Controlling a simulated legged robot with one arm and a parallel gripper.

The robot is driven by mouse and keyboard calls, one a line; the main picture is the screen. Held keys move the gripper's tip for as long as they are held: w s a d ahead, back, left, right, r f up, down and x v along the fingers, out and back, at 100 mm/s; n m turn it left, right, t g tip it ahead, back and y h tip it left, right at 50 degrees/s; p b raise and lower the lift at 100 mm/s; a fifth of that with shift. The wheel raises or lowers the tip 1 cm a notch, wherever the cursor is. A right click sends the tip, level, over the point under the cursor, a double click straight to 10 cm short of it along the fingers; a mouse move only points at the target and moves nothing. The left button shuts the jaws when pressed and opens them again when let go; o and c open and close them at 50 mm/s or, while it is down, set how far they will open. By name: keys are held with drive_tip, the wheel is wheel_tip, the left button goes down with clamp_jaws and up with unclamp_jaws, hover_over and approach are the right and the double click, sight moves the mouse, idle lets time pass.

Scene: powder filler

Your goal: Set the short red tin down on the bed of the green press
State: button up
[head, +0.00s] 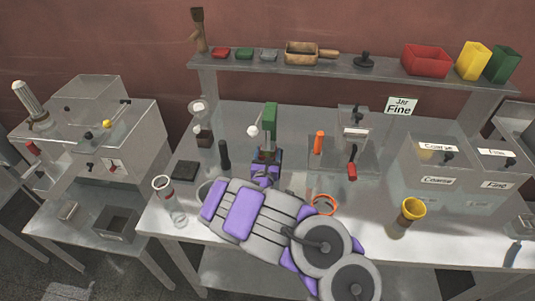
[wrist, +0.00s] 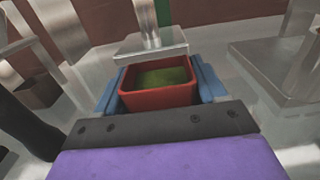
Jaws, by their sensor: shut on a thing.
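My gripper (wrist: 159,88) is shut on the short red tin (wrist: 158,98), with one blue finger on each side. The tin looks upright, and yellow-green material shows inside it. The green press (head: 270,116) stands near the middle of the bench, with a white knob at its left. My gripper also shows in the head view (head: 266,160), right in front of the press and low. In the wrist view, the press's square metal plate (wrist: 150,46) with a round post lies just beyond the tin. The press bed is hidden, and I cannot tell whether the tin touches anything.
A dark cylinder (head: 224,155) stands left of the press. An orange-handled device (head: 319,143) and a red-handled lever (head: 352,165) stand to the right. An orange ring (head: 324,205) and a yellow-topped cup (head: 411,210) are nearer the front. The shelf (head: 290,64) runs behind.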

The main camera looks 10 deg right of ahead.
drive_tip(key=shift+s+f, duration=0.1)
drive_tip(key=shift+f, duration=0.4)
idle(0.9)
drive_tip(key=o, duration=1.2)
drive_tip(key=shift+o, duration=0.2)
drive_tip(key=p+v, duration=0.4)
drive_tip(key=v, duration=1.3)
drive_tip(key=shift+s+p, duration=0.15)
drive_tip(key=shift+p, duration=0.15)
